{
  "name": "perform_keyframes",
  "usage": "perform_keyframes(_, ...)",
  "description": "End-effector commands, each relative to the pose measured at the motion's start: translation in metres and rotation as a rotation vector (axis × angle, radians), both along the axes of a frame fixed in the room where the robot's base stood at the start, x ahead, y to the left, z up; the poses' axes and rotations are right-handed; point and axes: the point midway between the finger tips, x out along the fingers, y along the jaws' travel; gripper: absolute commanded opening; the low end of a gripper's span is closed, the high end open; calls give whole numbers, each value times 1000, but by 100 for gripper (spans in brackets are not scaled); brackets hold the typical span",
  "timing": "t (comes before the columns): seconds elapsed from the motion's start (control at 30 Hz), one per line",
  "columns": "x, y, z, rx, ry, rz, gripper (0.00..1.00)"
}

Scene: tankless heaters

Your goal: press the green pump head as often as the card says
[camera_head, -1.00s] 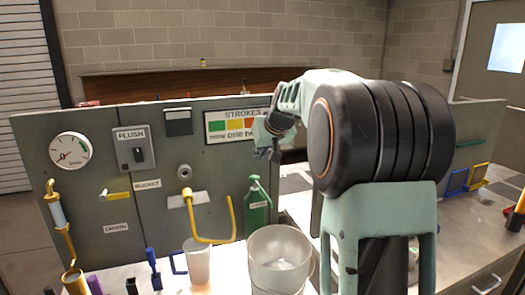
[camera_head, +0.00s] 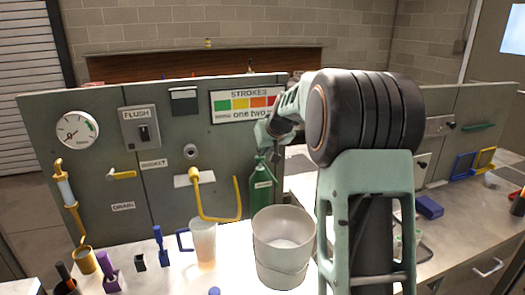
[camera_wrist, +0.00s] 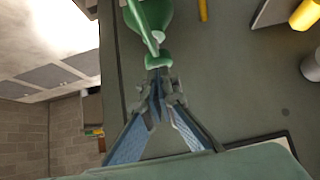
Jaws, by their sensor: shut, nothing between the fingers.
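The green pump bottle (camera_head: 261,198) stands upright at the panel's foot in the head view. Its green pump head (camera_wrist: 158,60) shows in the wrist view, right at my fingertips; whether they touch it I cannot tell. My gripper (camera_wrist: 160,82) is shut and empty, pointing at the pump head from above. The STROKES card (camera_head: 235,105) on the panel has a row of coloured squares, green at the left. Under them I read "one two"; the right part is hidden by my arm.
A pale bucket (camera_head: 281,250) stands in front of the bottle, close to my arm. A yellow spout tube (camera_head: 210,218) curves beside the bottle above a clear cup (camera_head: 203,243). The grey panel (camera_head: 100,190) stands behind. Several small items stand at the front left.

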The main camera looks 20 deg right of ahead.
Motion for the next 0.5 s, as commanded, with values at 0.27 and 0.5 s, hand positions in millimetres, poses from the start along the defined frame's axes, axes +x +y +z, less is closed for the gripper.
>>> perform_keyframes(0.27,0,0,-20,0,1,1,0)
perform_keyframes(0.5,-1,0,-21,1,5,1,0)
